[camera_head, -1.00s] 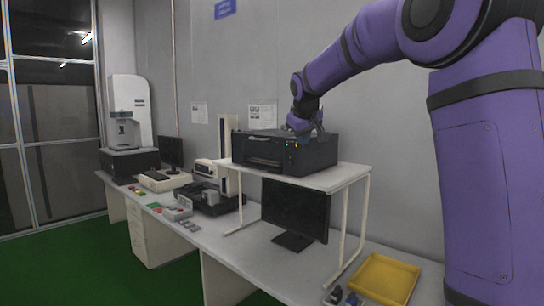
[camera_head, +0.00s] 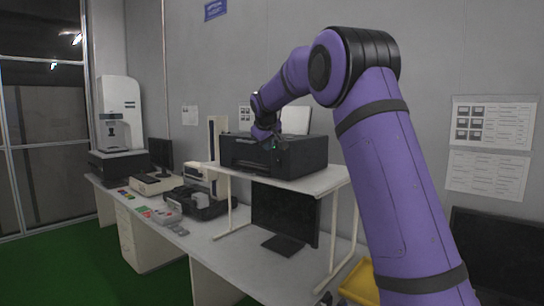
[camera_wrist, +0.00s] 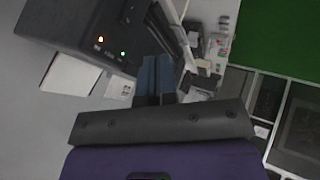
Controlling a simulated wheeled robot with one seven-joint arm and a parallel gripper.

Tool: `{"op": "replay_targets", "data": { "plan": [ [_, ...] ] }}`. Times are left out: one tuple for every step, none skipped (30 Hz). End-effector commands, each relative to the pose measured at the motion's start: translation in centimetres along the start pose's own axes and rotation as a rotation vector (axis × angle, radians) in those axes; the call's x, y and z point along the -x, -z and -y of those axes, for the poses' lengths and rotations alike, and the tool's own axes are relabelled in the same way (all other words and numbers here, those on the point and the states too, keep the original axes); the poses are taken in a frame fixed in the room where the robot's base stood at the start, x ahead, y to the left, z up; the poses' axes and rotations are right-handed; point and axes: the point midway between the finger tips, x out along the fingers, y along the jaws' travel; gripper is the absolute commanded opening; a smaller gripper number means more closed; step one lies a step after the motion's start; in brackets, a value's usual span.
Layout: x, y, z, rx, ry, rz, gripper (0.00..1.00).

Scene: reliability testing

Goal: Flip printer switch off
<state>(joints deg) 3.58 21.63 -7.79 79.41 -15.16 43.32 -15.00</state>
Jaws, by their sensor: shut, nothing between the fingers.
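The black printer (camera_head: 305,160) stands on a raised white shelf. In the wrist view, the printer (camera_wrist: 70,30) is at the upper left, with an orange light (camera_wrist: 100,39) and a green light (camera_wrist: 123,53) lit on its front panel. My gripper (camera_wrist: 156,75) has blue fingers, shut and empty, beside the panel near the green light. In the head view, my gripper (camera_head: 268,136) is at the printer's front upper edge and covers part of the panel. I cannot tell whether it touches the printer. The switch itself is not clearly distinguishable.
The white shelf (camera_head: 322,184) stands on the long desk above a dark monitor (camera_head: 285,212). A yellow tray (camera_head: 359,284) lies at the right, partly behind my arm. Small devices fill the desk's left part. The grey wall is close behind the printer.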

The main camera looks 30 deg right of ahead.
Motion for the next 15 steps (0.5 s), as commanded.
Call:
{"op": "replay_targets", "data": {
  "plan": [
    [-0.4,0.0,0.0,0.000,0.000,0.001,0.00],
    [-0.7,0.0,0.0,0.000,0.000,0.001,0.00],
    [-1.2,-0.1,0.0,0.000,0.000,0.002,0.00],
    [-1.6,-0.1,0.0,0.000,0.000,0.003,0.00],
    [-2.1,-0.1,0.0,0.000,0.001,0.004,0.00],
    [-2.8,-0.1,0.1,0.000,0.001,0.004,0.00],
    [-3.3,-0.1,0.1,0.000,0.001,0.004,0.00],
    [-3.9,-0.1,0.1,0.000,0.001,0.003,0.00],
    [-4.7,-0.1,0.1,0.000,0.001,0.004,0.00],
    [-5.2,-0.1,0.1,0.000,0.001,0.004,0.00],
    [-5.7,-0.1,0.0,0.000,0.001,0.003,0.00],
    [-6.5,-0.1,0.0,0.000,0.001,0.003,0.00],
    [-7.1,-0.1,0.0,0.000,0.000,0.003,0.00],
    [-7.6,-0.1,0.0,-0.001,0.001,0.003,0.00],
    [-8.4,-0.1,0.0,0.000,0.001,0.004,0.00]
  ]
}}
